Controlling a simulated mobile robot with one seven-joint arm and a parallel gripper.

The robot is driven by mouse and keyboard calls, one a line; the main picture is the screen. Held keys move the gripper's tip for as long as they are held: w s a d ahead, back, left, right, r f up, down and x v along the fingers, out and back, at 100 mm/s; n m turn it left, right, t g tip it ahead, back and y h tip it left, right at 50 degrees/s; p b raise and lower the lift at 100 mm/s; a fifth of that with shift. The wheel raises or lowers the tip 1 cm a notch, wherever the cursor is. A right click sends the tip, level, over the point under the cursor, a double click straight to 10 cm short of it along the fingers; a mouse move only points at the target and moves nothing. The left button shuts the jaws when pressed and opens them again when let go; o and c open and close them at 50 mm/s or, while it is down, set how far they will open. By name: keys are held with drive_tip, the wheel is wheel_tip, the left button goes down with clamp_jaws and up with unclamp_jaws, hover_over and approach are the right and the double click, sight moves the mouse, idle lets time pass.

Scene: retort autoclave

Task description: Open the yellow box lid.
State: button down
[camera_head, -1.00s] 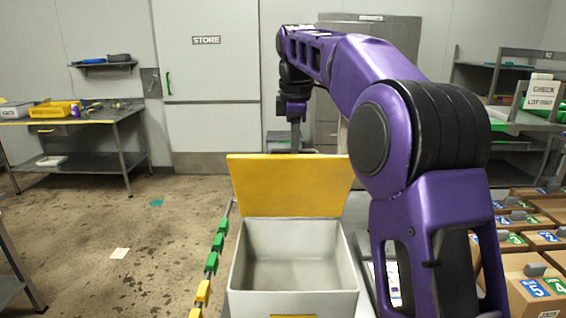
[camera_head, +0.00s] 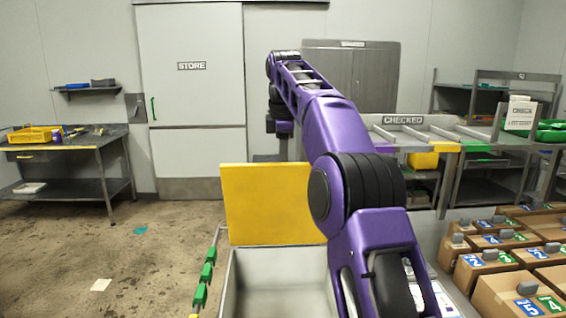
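The yellow lid (camera_head: 268,204) stands raised, roughly upright, at the back edge of a pale grey box (camera_head: 280,274). The box is open and its visible inside looks empty; its front part is cut off by the lower picture edge. My purple arm reaches forward over the right side of the box and past the lid. The end of my arm is behind the lid, and my gripper's fingers are hidden by it, so I cannot tell whether they touch the lid or are open.
Several brown cartons (camera_head: 510,290) with number labels stand at the lower right. A rail with green clips (camera_head: 205,272) runs along the box's left. A bench marked CHECKED (camera_head: 403,120) is at the back right. A worktable (camera_head: 75,150) stands at the left; the floor between is open.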

drive_tip(key=shift+f, duration=0.35)
drive_tip(key=c, duration=0.9)
unclamp_jaws()
drive_tip(key=shift+w, duration=0.15)
drive_tip(key=shift+o, duration=0.3)
drive_tip(key=shift+r, duration=0.15)
drive_tip(key=shift+s+r, duration=0.1)
drive_tip(key=shift+s, duration=0.1)
